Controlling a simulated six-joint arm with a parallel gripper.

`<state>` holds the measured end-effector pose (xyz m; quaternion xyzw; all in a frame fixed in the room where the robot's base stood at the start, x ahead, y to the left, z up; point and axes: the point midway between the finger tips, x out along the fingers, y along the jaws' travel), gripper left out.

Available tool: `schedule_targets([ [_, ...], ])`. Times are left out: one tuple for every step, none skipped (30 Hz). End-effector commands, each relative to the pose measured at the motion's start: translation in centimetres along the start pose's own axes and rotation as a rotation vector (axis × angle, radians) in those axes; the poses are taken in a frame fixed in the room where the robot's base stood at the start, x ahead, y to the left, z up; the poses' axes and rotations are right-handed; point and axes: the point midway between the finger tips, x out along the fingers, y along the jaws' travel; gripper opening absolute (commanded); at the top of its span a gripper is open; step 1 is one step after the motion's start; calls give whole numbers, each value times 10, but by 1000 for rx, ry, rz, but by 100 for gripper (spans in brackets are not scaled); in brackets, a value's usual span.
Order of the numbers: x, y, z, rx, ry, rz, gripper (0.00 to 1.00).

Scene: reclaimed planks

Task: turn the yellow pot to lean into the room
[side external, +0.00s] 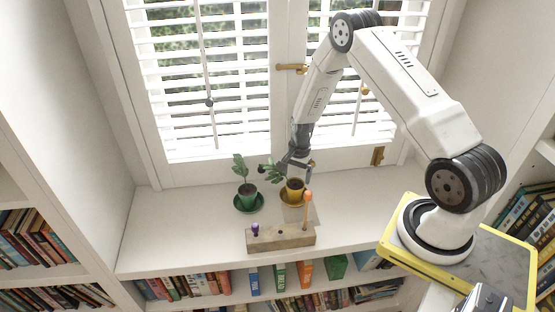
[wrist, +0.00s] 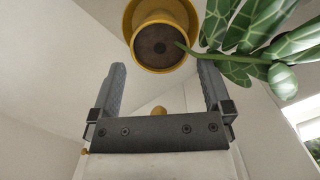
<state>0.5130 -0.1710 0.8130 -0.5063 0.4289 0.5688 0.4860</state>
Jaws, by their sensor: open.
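The yellow pot (side external: 294,187) stands upright in its yellow saucer (side external: 284,199) on the white window ledge. Its plant (side external: 273,174) leans left in the side view. In the wrist view the yellow pot (wrist: 160,44) is seen from above, with dark soil, and its green leaves (wrist: 262,45) spread to the right. My gripper (side external: 297,168) is just above and behind the pot. In the wrist view my gripper (wrist: 160,80) is open, its fingers apart below the pot in the picture. Nothing is between the fingers, and contact with the pot cannot be told.
A green pot (side external: 246,194) with a plant stands left on a green saucer (side external: 248,204). In front is a wooden block (side external: 281,238) holding a purple-topped tool (side external: 255,229) and an orange-topped one (side external: 307,200). Window shutters (side external: 210,85) rise behind. The ledge's left part is clear.

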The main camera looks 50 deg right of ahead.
Motion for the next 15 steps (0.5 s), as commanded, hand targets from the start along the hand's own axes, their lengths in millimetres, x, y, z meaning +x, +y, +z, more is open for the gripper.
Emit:
schedule_targets([
  [-7, 0, 0, 0, 1, -1, 100],
  [-10, 0, 0, 0, 1, -2, 100],
  [-15, 0, 0, 0, 1, -2, 100],
  [-18, 0, 0, 0, 1, -2, 100],
  [-21, 0, 0, 0, 1, -2, 100],
  [-24, 0, 0, 0, 1, -2, 100],
  [-27, 0, 0, 0, 0, -1, 100],
  [-29, 0, 0, 1, 0, -1, 100],
  [-31, 0, 0, 1, 0, -1, 100],
  [-33, 0, 0, 1, 0, -1, 100],
  [-34, 0, 0, 1, 1, -1, 100],
  [-35, 0, 0, 1, 1, -1, 100],
  [-36, 0, 0, 1, 1, -1, 100],
  [-36, 0, 0, 1, 1, -1, 100],
  [-37, 0, 0, 1, 0, 0, 100],
])
